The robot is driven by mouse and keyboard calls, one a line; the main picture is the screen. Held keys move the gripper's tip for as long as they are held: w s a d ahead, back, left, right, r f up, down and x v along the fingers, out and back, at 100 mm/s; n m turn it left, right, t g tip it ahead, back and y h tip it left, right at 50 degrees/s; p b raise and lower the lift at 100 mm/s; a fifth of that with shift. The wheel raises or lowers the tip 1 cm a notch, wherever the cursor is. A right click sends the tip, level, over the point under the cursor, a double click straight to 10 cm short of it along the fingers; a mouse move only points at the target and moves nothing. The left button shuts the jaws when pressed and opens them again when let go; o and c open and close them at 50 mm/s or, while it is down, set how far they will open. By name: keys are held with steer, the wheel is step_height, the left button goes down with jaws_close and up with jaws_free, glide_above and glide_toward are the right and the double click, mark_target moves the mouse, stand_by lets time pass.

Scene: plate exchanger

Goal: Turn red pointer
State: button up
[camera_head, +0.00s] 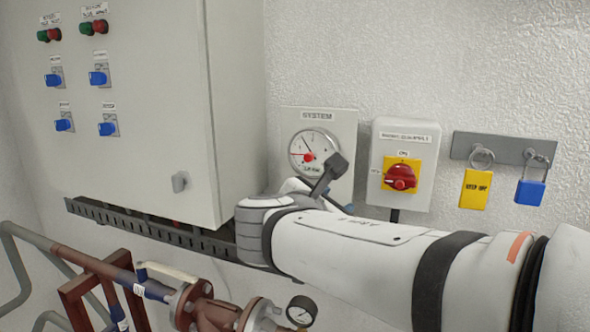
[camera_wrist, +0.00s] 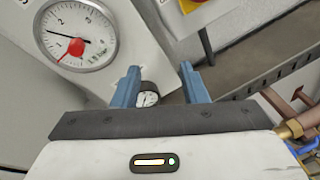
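The red pointer (camera_head: 309,156) sits at the centre of a round white pressure gauge (camera_head: 299,143) on the SYSTEM panel (camera_head: 344,128). In the wrist view the red pointer (camera_wrist: 75,47) shows at the upper left on the gauge face (camera_wrist: 98,47), its tail towards the lower left. A thin black needle points to the upper left there. My gripper (camera_wrist: 160,78) is open, its two blue-grey fingers apart with nothing held. It is to the right of and below the gauge in that view, not touching the pointer. In the head view my arm mostly hides the gripper.
A red rotary switch (camera_head: 400,177) on a yellow plate is right of the panel. A yellow tag (camera_head: 475,188) and blue padlock (camera_head: 530,190) hang further right. A grey cabinet (camera_head: 150,120) stands left. Pipes and a small gauge (camera_head: 301,309) are below.

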mark_target(306, 159)
steer(key=a+r+n+t+y, duration=0.1)
steer(key=a+r+n+t, duration=0.2)
steer(key=a+r+n, duration=0.3)
steer(key=shift+m+t, duration=0.3)
steer(key=shift+m, duration=0.3)
steer(key=w, duration=0.2)
steer(key=w+p, duration=0.1)
steer(key=w, duration=0.2)
steer(key=w+d+f+p, duration=0.1)
steer(key=w, duration=0.2)
steer(key=shift+f, duration=0.1)
